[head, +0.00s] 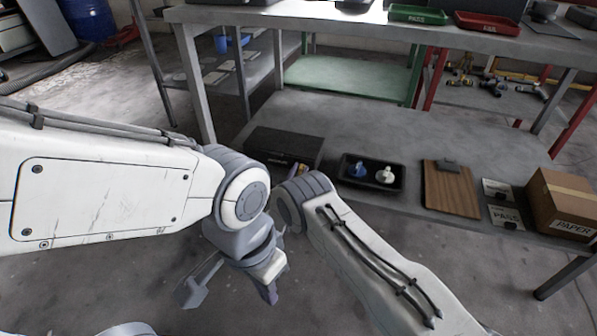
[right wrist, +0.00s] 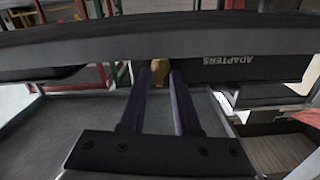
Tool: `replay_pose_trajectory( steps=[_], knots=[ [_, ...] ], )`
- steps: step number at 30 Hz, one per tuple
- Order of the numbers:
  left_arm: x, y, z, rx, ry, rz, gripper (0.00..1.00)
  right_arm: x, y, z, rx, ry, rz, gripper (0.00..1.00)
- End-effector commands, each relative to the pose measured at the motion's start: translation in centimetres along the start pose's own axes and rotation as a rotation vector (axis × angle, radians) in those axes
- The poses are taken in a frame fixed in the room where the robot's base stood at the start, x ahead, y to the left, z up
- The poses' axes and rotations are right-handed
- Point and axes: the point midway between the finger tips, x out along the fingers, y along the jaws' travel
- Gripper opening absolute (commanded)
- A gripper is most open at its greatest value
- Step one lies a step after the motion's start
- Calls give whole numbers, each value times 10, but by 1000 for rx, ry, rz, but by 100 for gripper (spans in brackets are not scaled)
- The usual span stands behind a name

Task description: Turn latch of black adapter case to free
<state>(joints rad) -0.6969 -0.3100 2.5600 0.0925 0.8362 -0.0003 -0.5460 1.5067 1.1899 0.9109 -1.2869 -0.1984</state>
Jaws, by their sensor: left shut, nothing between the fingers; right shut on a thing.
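The black adapter case (head: 275,141) sits on the lower shelf, left of a small tray, in the head view. In the right wrist view its front face (right wrist: 265,68) carries upside-down ADAPTERS lettering. A brass-coloured latch (right wrist: 160,68) stands at that face, between the fingertips of my right gripper (right wrist: 161,80), which is shut on it. The latch's exact angle is hard to tell. In the head view my right gripper is hidden behind my arms. My left gripper (head: 269,291) hangs low over the floor, shut and empty, away from the case.
Right of the case are a black tray (head: 347,182) with a blue and a white item, a clipboard (head: 450,190), cards (head: 505,216) and a PAPER box (head: 565,207). Green (head: 419,15) and red (head: 487,23) trays stand on the bench above. The shelf behind the small tray is clear.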

Motion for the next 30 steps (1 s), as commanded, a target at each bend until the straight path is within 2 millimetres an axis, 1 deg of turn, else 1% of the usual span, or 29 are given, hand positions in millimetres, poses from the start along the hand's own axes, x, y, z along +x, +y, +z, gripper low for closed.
replay_pose_trajectory(
  steps=[30],
  knots=[
    [-7, 0, 0, 0, 0, 0, 0, -1, 7, 5, 946, -3, -1, 0]
  ],
)
